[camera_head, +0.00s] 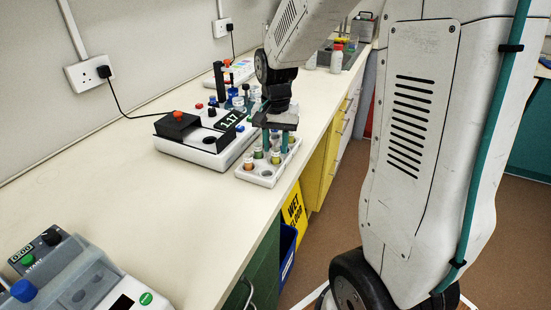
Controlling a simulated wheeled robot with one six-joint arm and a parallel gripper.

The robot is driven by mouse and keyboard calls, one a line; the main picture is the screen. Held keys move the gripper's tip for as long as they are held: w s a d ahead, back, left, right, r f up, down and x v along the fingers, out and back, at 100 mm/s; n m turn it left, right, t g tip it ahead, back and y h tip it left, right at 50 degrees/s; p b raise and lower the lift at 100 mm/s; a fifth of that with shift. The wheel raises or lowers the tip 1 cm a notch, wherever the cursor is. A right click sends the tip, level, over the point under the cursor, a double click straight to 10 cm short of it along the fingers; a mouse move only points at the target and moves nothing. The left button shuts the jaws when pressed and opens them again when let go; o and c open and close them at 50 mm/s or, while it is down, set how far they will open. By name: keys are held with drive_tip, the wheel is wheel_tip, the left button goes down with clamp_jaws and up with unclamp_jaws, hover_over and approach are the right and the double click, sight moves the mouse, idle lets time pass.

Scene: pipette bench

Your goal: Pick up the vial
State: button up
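A white rack (256,178) stands near the front edge of the bench, with several small capped vials in it. My gripper (276,144) points down just above the back part of the rack. Its two teal fingers stand apart, and I see nothing clearly held between them. The gripper hides part of the rack's far side. Which vial the task means cannot be told.
A white device with a display reading 1.17 (229,121) stands left of the rack. Coloured bottles and small items crowd behind it. A grey device (75,275) sits at the near left. The bench top (130,205) between is clear.

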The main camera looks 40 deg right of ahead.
wheel_tip(320, 180, down, 2)
drive_tip(key=shift+f, duration=0.1)
clamp_jaws()
drive_tip(key=shift+r, duration=0.2)
